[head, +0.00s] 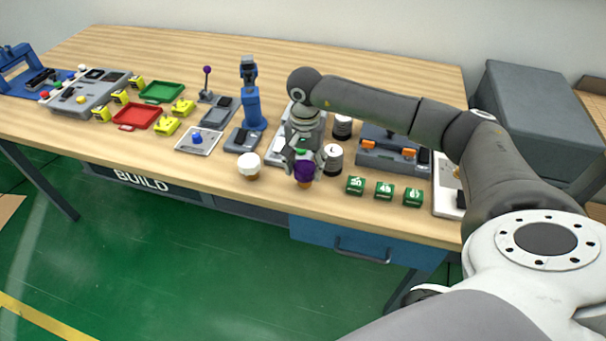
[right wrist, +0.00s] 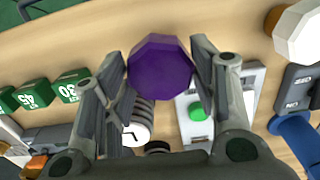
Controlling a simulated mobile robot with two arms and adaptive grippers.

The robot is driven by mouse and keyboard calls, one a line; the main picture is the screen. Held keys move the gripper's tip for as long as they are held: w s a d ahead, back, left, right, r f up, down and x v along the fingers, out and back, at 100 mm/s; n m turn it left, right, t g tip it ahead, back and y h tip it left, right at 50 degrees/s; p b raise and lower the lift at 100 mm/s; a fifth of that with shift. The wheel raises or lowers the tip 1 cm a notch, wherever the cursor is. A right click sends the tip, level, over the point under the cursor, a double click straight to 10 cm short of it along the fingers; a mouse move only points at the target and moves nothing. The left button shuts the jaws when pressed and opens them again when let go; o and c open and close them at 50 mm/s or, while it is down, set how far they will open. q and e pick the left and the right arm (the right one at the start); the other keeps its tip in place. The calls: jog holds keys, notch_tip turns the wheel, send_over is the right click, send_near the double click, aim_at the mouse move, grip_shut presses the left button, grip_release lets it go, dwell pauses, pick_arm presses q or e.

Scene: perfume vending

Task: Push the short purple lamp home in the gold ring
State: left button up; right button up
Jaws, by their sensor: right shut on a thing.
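The short purple lamp (head: 304,172) is at the table's front edge, between the fingers of my right gripper (head: 303,165). In the right wrist view the purple lamp (right wrist: 160,68) shows as a faceted purple top, with a finger of my right gripper (right wrist: 160,72) against either side. A small gold patch, seemingly the gold ring (head: 304,185), shows just under the lamp in the head view. I cannot tell how deep the lamp sits in it; the lamp hides the ring in the wrist view. My left gripper is not in view.
A white lamp (head: 248,160) on a gold base stands to the left. Black-and-white cylinders (head: 333,160) stand close on the right, then green numbered blocks (head: 384,190). A panel with a green button (right wrist: 197,111) lies behind. A blue press (head: 249,105) stands back left.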

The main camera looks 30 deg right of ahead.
aim_at(305, 166)
jog(key=shift+r+p, duration=0.85)
jog(key=shift+r, duration=0.95)
